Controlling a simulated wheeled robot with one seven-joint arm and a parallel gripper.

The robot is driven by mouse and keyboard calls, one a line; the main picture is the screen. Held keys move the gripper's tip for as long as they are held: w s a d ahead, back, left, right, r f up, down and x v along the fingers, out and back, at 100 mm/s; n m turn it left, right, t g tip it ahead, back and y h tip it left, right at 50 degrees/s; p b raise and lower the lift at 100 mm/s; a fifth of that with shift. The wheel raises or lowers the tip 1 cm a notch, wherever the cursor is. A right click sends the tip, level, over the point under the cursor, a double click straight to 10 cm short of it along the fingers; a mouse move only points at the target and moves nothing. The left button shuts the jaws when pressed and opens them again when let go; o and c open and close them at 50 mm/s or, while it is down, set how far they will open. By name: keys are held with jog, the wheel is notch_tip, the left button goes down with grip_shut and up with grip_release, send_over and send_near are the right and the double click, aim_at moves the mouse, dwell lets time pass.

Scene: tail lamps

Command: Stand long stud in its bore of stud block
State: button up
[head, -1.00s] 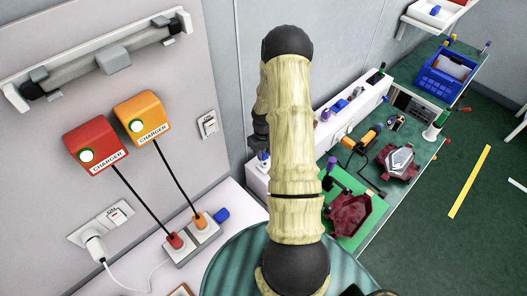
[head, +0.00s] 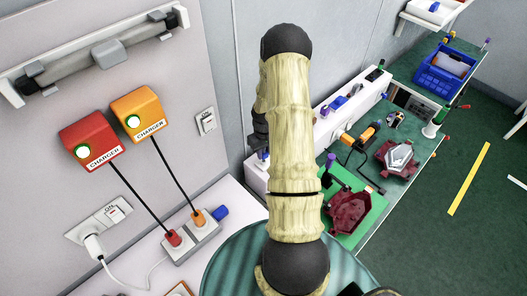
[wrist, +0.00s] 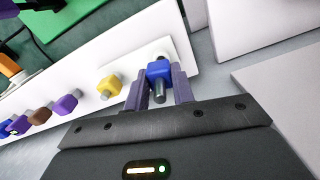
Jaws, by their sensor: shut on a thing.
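In the wrist view, my gripper (wrist: 158,88) has its two purple-grey fingers shut on a blue-headed stud (wrist: 158,70). Whether this is the long stud I cannot tell for sure. It is close to the end of a long white ledge (wrist: 65,78); I cannot tell whether it touches it. In the head view, my arm hides most of the gripper. I cannot make out the stud block or its bore.
Along the ledge stand a yellow piece (wrist: 109,85), a purple one (wrist: 66,104) and a brown one (wrist: 40,116). In the head view, a green mat with a dark red tray (head: 350,212), a grey-topped red part (head: 397,157) and a blue crate (head: 445,70) lie along the bench. Chargers hang left.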

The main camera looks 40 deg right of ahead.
jog(key=shift+w, duration=0.1)
dwell(0.3)
jog(key=shift+f, duration=0.1)
jog(key=shift+f+b, duration=0.4)
jog(key=shift+b, duration=0.05)
jog(key=shift+f, duration=0.35)
jog(key=shift+f+b, duration=0.35)
jog(key=shift+b, duration=0.2)
jog(key=shift+f, duration=0.2)
jog(key=o, duration=1.1)
jog(key=shift+r, duration=0.1)
